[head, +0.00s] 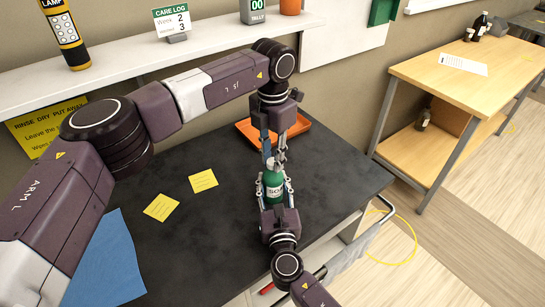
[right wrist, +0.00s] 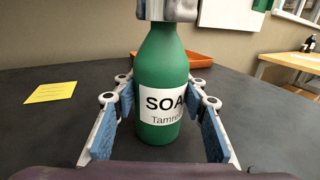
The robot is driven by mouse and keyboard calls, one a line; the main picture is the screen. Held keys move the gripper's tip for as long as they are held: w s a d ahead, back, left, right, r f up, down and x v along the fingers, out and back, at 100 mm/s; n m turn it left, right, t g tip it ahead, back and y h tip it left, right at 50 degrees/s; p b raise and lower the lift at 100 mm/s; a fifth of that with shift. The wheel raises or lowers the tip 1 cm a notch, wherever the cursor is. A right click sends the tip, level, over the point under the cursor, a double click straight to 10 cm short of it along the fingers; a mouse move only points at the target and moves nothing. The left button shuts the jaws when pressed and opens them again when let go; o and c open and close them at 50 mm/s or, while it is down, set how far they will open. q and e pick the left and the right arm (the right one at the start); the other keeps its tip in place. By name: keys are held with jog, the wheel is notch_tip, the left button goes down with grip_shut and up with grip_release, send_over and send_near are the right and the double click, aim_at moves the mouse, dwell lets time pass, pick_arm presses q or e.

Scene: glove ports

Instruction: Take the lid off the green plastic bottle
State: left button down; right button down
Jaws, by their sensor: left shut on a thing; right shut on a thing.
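The green plastic bottle (head: 273,184), with a white soap label, stands upright on the dark table; it fills the middle of the right wrist view (right wrist: 163,65). My right gripper (head: 273,192) is shut on its body from the front, one blue-padded finger on each side, as the right wrist view shows. My left gripper (head: 274,158) comes down from above and is shut at the bottle's top. Its grey fingertips also show at the top edge of the right wrist view (right wrist: 168,10). The lid is hidden by these fingers.
An orange tray (head: 299,144) lies behind the bottle. Two yellow notes (head: 203,181) and a blue cloth (head: 106,265) lie to the left. A white shelf (head: 120,74) runs above the back of the table. A wooden bench (head: 440,85) stands at the right.

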pick_arm(q)
jog(key=n, duration=1.2)
jog(key=shift+n, duration=0.4)
jog(key=n, duration=0.7)
jog(key=shift+w+r, duration=0.1)
jog(key=n, duration=0.5)
jog(key=shift+r, duration=0.2)
jog(key=shift+d+r, duration=0.1)
jog(key=shift+r, duration=0.8)
